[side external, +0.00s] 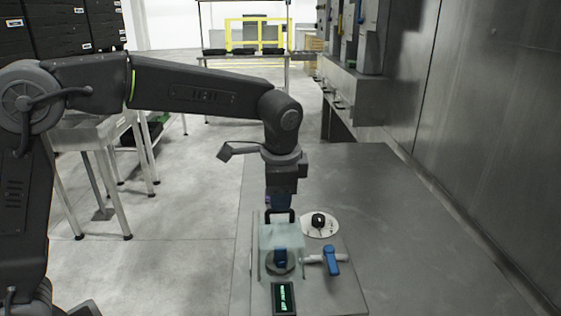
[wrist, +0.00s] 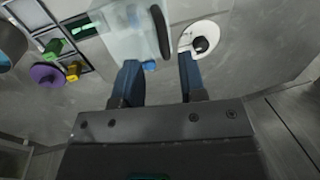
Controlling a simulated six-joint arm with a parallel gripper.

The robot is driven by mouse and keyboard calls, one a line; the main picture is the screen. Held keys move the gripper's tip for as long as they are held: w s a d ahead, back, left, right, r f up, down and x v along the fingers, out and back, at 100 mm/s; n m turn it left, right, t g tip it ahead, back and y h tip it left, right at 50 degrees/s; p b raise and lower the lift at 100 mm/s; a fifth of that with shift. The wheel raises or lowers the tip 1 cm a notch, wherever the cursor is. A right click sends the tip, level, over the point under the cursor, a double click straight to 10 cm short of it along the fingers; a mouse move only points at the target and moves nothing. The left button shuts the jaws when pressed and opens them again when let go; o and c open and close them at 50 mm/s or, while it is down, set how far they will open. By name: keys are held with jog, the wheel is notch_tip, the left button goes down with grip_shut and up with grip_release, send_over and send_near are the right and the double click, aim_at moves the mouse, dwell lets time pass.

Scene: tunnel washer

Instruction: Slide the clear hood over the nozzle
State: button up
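The clear hood (side external: 281,236) is a pale see-through box with a black handle (side external: 280,214) on top. It stands over or in front of a small blue part, probably the nozzle (side external: 281,258), on a round grey base; I cannot tell how far the hood covers it. My gripper (side external: 278,204) points down just above the handle. In the wrist view the two blue fingers (wrist: 159,68) are apart, with the handle (wrist: 160,32) lying ahead in line with the gap. The hood (wrist: 125,38) shows beside it, with a bit of blue below.
A white disc with a black knob (side external: 319,223) lies right of the hood. A blue-handled valve (side external: 331,262) stands at the right, and a small lit display (side external: 284,298) in front. The wrist view shows coloured parts (wrist: 55,48) at left. The metal table is clear farther right.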

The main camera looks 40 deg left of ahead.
notch_tip(320, 180, up, 10)
jog(key=s+d, duration=0.1)
jog(key=shift+s+d, duration=0.2)
jog(key=shift+d, duration=0.05)
jog(key=shift+f, duration=0.1)
jog(key=s+a+n+t+h, duration=0.1)
jog(key=s+a+n, duration=0.15)
jog(key=s, duration=0.35)
jog(key=s+a+n+t, duration=0.1)
jog(key=s+a+n, duration=0.1)
jog(key=s+a, duration=0.25)
jog(key=s+a+f+n+t, duration=0.2)
jog(key=s+f+n, duration=0.2)
jog(key=s+f, duration=0.4)
jog(key=s, duration=0.3)
jog(key=shift+a+f+h, duration=0.25)
jog(key=shift+a+h, duration=0.05)
jog(key=shift+a, duration=0.05)
